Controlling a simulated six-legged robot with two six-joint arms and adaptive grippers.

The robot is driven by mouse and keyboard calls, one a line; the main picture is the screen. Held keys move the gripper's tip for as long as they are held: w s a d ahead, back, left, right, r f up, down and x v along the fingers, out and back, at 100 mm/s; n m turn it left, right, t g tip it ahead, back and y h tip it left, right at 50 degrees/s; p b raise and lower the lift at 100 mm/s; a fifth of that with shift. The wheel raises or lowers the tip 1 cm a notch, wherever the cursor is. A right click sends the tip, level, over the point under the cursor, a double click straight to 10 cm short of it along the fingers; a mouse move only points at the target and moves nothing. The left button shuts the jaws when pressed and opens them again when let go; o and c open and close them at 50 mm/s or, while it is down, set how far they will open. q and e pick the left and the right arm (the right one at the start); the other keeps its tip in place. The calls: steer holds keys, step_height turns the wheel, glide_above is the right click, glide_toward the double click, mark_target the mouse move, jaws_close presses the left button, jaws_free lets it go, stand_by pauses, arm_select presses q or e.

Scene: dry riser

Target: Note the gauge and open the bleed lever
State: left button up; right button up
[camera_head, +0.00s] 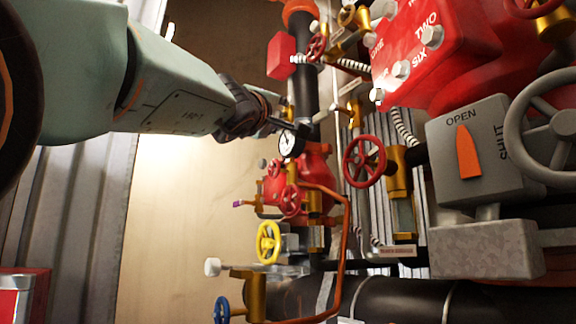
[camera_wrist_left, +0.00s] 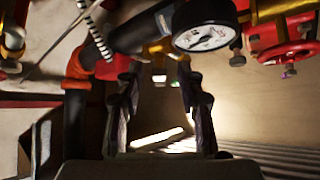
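A round white-faced pressure gauge (camera_head: 290,143) with a black rim sits on the pipework in the middle of the head view. It also shows large at the top of the left wrist view (camera_wrist_left: 205,30), its reading too small to make out. My left gripper (camera_head: 290,126) reaches in from the left, close beside the gauge. In the left wrist view its two fingers (camera_wrist_left: 158,85) stand apart with a clear gap. A brass fitting (camera_wrist_left: 165,47) shows beyond the fingertips; I cannot tell if it is the bleed lever. A small purple-tipped brass handle (camera_head: 240,203) sits lower left.
Red handwheels (camera_head: 364,160), a yellow handwheel (camera_head: 268,242) and a blue handwheel (camera_head: 222,309) crowd the pipes. A grey OPEN/SHUT box (camera_head: 480,150) with an orange pointer stands at right. A copper pipe (camera_head: 346,245) bends below the gauge. Bare wall lies left of the pipes.

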arm_select(q)
steer(key=shift+w, duration=0.15)
steer(key=shift+c, duration=0.7)
steer(key=shift+a, duration=0.1)
steer(key=shift+c, duration=0.8)
steer(key=shift+s+a+r, duration=0.15)
steer(key=shift+s+a, duration=0.1)
steer(key=shift+s, duration=0.2)
steer(key=shift+c, duration=1.4)
jaws_close()
